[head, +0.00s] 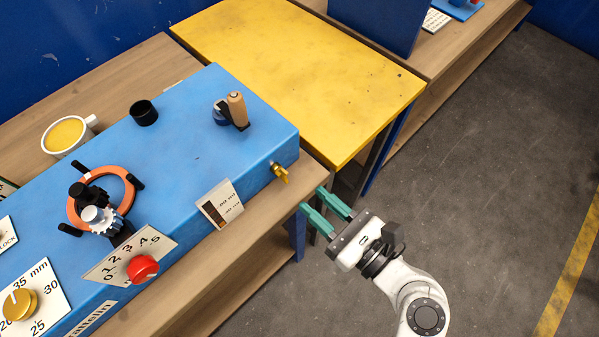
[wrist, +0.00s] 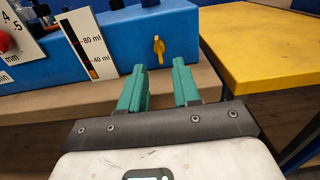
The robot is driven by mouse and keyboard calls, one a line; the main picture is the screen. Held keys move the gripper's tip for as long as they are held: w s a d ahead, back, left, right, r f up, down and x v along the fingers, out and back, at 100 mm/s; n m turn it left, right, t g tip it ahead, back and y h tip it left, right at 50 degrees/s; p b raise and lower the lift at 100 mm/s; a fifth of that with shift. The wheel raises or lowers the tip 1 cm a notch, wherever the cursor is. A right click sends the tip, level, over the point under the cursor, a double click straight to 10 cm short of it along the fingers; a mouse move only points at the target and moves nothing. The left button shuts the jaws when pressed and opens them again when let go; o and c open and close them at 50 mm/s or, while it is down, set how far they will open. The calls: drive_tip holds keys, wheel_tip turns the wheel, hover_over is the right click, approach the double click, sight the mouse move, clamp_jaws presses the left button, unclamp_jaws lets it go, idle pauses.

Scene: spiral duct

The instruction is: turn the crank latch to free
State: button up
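The crank (head: 236,108) with an upright wooden handle, a black arm and a blue hub stands on top of the blue machine (head: 190,160), near its far right end. I take it to be the crank latch; its markings are too small to read. My gripper (head: 312,198) has teal fingers, spread apart with nothing between them. It is off the machine's right front corner, apart from the crank. In the wrist view my gripper (wrist: 159,66) faces the machine's front, with a brass tap (wrist: 159,49) beyond the fingertips. The crank is not clearly visible there.
The brass tap (head: 280,173) juts from the machine's front face. A scale plate (head: 220,204), a red knob (head: 143,268), an orange handwheel (head: 102,195) and a brass dial (head: 19,304) are to the left. A yellow table (head: 300,60) adjoins the bench. Open floor lies right.

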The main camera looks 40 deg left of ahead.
sight(288, 179)
drive_tip(key=a, duration=0.7)
drive_tip(key=shift+w+p, duration=0.2)
drive_tip(key=shift+p, duration=0.1)
drive_tip(key=shift+c, duration=0.2)
clamp_jaws()
